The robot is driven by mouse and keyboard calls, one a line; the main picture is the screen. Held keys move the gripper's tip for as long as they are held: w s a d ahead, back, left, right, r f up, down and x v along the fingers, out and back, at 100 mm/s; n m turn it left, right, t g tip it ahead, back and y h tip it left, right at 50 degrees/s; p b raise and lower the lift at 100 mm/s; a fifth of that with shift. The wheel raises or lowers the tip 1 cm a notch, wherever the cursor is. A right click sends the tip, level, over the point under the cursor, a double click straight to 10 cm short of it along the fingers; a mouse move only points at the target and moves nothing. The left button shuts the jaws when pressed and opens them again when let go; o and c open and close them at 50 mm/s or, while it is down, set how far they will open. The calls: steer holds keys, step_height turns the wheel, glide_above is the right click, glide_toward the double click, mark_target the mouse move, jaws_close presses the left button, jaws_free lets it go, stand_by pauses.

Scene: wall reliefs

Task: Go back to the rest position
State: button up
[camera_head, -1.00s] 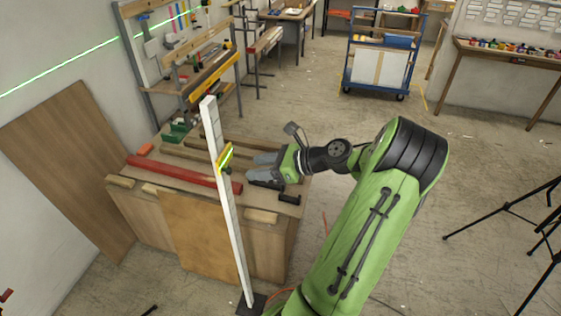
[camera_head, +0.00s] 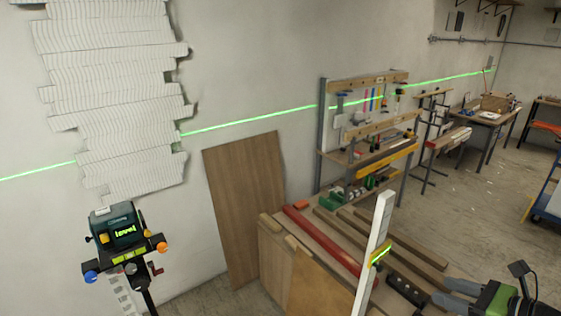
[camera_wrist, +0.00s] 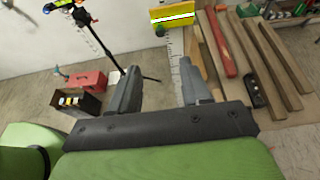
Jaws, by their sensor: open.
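My gripper (camera_head: 455,292) is at the lower right of the head view, over the right part of the workbench. In the wrist view its two fingers (camera_wrist: 158,80) are spread apart with nothing between them. A white upright staff (camera_head: 372,260) stands left of my gripper in the head view. A yellow detector (camera_head: 379,254) with a lit green stripe is on the staff. In the wrist view the yellow detector (camera_wrist: 172,16) and staff (camera_wrist: 176,48) are beyond the fingers, apart from them.
A laser level (camera_head: 118,228) reading "level" stands on a tripod at the lower left. The workbench (camera_head: 272,262) carries a red beam (camera_head: 322,238) and timber. A wooden panel (camera_head: 245,200) leans on the wall.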

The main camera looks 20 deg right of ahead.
steer(key=w+a+n+g+h+b, duration=0.1)
steer(key=w+a+n+g, duration=0.2)
steer(key=a+n, duration=0.3)
steer(key=w+a+f+n+g+b, duration=0.1)
steer(key=w+a+n+g, duration=0.2)
steer(key=a, duration=0.5)
steer(key=w+a+n+g+h+b, duration=0.1)
steer(key=w+a+n+g, duration=0.1)
steer(key=a+n, duration=0.5)
steer(key=s+a+r+n+h+b, duration=0.1)
steer(key=s+a+n+h, duration=0.1)
steer(key=s+a+n, duration=0.8)
steer(key=s+n, duration=0.3)
steer(key=n, duration=0.3)
steer(key=shift+s+a+r+t+h+b, duration=0.15)
steer(key=shift+s+r+t+h+b, duration=0.15)
steer(key=shift+r+t+b, duration=0.1)
steer(key=shift+c, duration=0.3)
